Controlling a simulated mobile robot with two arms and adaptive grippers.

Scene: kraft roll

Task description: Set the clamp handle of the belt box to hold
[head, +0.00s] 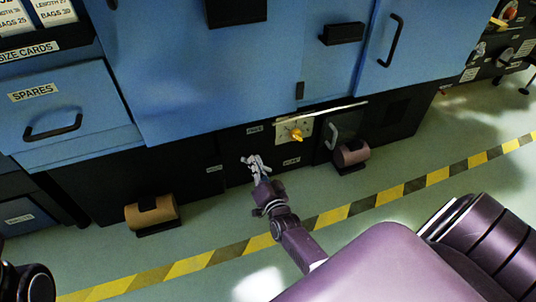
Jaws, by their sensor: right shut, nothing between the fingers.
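A cream plate (281,127) with a yellow-orange handle (297,134) sits low on the dark base of the blue machine. This looks like the clamp handle of the belt box. The handle points to the lower right, and the small marks on its plate are too small to read. Small labels sit to the plate's upper left and below it. My right gripper (250,162) is in front of the dark base, to the left of and below the handle, apart from it. It is shut and empty. My left gripper does not show.
A dark door with a pale handle (331,129) is right of the plate. A yellow-black floor stripe (330,217) crosses the green floor. Blue cabinets (215,80) overhang the base.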

